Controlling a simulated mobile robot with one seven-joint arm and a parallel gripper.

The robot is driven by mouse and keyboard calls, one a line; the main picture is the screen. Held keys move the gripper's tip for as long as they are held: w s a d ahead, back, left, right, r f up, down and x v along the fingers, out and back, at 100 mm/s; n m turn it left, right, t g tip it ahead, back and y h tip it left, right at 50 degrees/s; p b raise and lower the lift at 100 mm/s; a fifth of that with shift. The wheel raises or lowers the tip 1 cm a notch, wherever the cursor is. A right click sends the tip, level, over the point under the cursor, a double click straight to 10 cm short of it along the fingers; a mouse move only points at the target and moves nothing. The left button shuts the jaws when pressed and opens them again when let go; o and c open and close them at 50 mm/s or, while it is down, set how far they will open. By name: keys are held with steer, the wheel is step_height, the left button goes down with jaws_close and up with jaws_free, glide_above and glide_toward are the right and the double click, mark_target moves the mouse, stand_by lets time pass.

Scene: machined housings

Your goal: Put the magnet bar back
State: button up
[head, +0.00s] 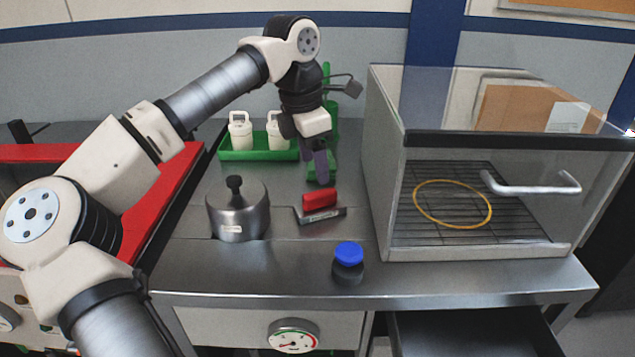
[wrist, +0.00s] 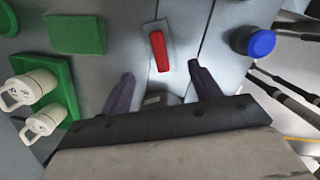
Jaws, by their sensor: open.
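The magnet bar, a red grip (head: 320,199) on a flat grey metal plate, lies on the steel bench between the pot and the glass-fronted cabinet. In the wrist view the red grip (wrist: 159,51) lies just beyond the fingertips, roughly centred between them. My gripper (head: 320,174) points down behind the bar and above the bench, in front of a green pad. In the wrist view my gripper (wrist: 160,74) has its fingers spread with nothing held between them. I cannot tell its exact height.
A lidded steel pot (head: 238,212) stands left of the bar. A blue-capped jar (head: 348,262) stands near the front edge. A green tray (head: 258,155) holds white cups at the back. The cabinet (head: 384,190) blocks the right side. A drawer is open below.

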steer(key=shift+s+a+r, duration=0.1)
steer(key=shift+a+r, duration=0.1)
steer(key=shift+r, duration=1.2)
